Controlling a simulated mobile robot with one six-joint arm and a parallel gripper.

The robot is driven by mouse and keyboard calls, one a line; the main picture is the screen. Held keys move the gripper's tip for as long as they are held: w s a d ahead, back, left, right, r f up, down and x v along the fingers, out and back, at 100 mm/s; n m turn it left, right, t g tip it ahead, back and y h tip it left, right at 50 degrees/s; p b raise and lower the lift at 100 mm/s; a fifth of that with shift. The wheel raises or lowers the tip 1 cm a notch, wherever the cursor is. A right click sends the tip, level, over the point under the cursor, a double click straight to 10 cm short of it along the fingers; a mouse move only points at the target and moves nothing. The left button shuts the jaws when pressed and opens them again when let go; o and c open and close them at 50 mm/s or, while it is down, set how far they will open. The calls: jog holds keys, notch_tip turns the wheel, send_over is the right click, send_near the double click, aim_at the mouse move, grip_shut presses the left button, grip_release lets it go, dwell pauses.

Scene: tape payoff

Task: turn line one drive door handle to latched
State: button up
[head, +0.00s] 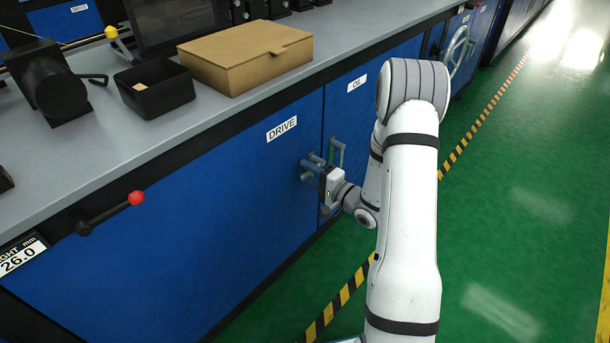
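The blue drive door (225,190) carries a white DRIVE label and fills the front of the bench below the worktop. Its small grey-blue handle (311,167) sits near the door's right edge, beside the seam with the oil door. My gripper (322,181) is right at this handle, reaching in from the right, and overlaps it in the picture. The fingers are small and partly hidden by the gripper body, so I cannot tell whether they are around the handle or only beside it. The handle's exact angle is also unclear.
A greenish-grey handle (338,151) stands close by on the oil door (360,106). A lever with a red knob (136,198) juts out at left. A cardboard box (245,55) and a black bin (154,90) sit on the worktop. Green floor is clear at right.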

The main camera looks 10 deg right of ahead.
jog(key=shift+c, duration=0.6)
grip_shut()
